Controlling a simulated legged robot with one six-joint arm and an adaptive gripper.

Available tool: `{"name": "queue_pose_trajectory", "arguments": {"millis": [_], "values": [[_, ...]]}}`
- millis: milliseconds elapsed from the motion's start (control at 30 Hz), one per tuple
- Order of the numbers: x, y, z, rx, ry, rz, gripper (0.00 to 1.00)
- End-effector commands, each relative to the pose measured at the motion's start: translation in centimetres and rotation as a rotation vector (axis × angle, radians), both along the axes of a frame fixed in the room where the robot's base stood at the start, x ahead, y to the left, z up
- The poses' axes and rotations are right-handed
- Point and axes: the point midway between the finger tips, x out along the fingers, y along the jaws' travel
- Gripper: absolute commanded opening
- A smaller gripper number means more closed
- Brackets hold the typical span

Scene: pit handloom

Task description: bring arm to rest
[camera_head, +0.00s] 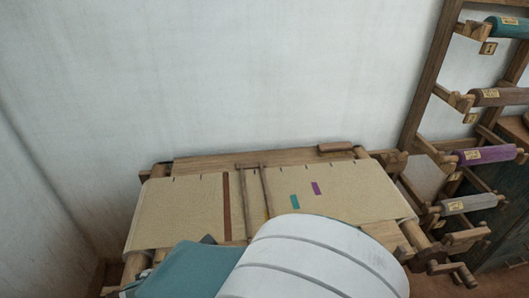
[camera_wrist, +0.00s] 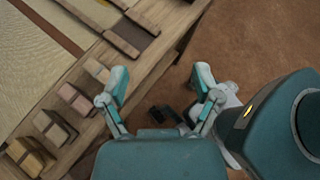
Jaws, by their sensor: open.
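My gripper (camera_wrist: 160,80) shows in the wrist view with its two teal fingers spread apart and nothing between them. It hangs over the edge of a wooden frame, with brown floor beyond. In the head view my white and teal arm parts cover the front middle of the loom, and the gripper's fingers cannot be made out there. The loom (camera_head: 158,222) carries beige cloth with a red-brown strip, a small teal patch (camera_head: 295,202) and a small purple patch (camera_head: 316,188). A wooden bar piece (camera_head: 254,200) lies across the cloth.
Several small wooden blocks (camera_wrist: 75,98) line the loom's edge in the wrist view. A wooden rack (camera_head: 425,85) with several coloured rolls, including a purple one (camera_head: 485,155), stands at the right. A pale wall (camera_head: 240,80) rises behind the loom. Brown floor (camera_wrist: 255,35) lies open beside it.

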Motion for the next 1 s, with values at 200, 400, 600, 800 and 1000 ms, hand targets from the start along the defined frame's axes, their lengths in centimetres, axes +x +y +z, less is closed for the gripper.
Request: {"name": "queue_pose_trajectory", "arguments": {"millis": [200,400,600,800,1000], "values": [[1.5,-8.5,3.3,0.373,-0.046,-0.463,0.82],[0.8,-14.6,5.7,0.711,-0.149,-0.877,0.82],[-0.7,-19.2,8.0,1.05,-0.305,-1.271,0.82],[-2.6,-22.6,10.5,1.401,-0.509,-1.627,0.82],[-4.1,-24.7,12.6,1.699,-0.702,-1.877,0.82]]}}
